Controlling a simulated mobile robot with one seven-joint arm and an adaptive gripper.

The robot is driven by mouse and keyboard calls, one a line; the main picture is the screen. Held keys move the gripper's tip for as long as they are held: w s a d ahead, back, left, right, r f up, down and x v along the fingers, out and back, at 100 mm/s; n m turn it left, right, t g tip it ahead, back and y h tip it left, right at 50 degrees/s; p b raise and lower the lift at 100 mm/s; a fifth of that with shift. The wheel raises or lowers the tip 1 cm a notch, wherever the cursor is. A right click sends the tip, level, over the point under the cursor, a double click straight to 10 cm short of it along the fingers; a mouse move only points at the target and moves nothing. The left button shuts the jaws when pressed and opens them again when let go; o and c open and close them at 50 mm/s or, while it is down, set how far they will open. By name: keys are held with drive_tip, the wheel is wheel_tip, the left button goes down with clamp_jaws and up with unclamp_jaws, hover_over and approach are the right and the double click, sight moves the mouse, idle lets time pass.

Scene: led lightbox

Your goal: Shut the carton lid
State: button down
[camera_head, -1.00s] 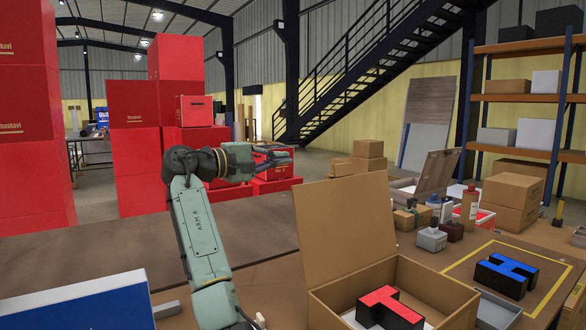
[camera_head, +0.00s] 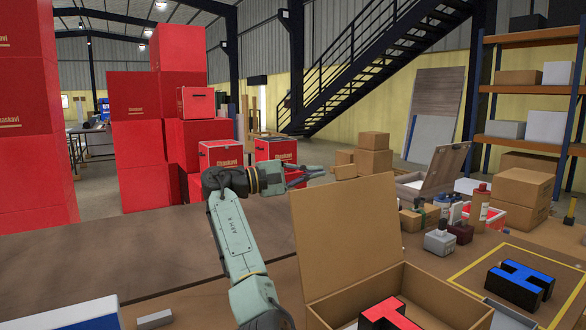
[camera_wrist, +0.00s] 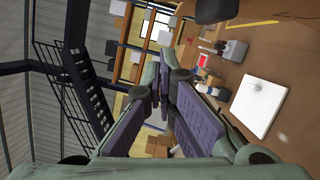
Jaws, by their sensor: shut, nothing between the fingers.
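The brown cardboard carton (camera_head: 452,302) stands open on the table at the lower middle right of the head view. Its lid (camera_head: 345,238) stands up on the far left side, leaning slightly back. A black T-shaped block with a red top (camera_head: 389,316) is inside, cut off by the frame's bottom edge. My gripper (camera_head: 318,173) is shut and empty, pointing right, near the lid's top edge; I cannot tell how far behind it is. In the wrist view its two finger pads (camera_wrist: 163,88) meet, with no carton clearly visible between them.
A black H-shaped block with a blue top (camera_head: 519,281) lies inside a yellow outline at right. Bottles (camera_head: 479,206) and small boxes (camera_head: 418,218) stand behind the carton. A shelf rack (camera_head: 535,90) is at far right. The table left of my arm is mostly clear.

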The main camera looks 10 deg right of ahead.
drive_tip(key=shift+s+d+r+p, duration=0.2)
drive_tip(key=shift+s+d+r, duration=0.1)
drive_tip(key=shift+s+d, duration=0.45)
drive_tip(key=shift+s+d+r+p, duration=0.25)
drive_tip(key=shift+s+d, duration=0.2)
drive_tip(key=shift+s, duration=0.5)
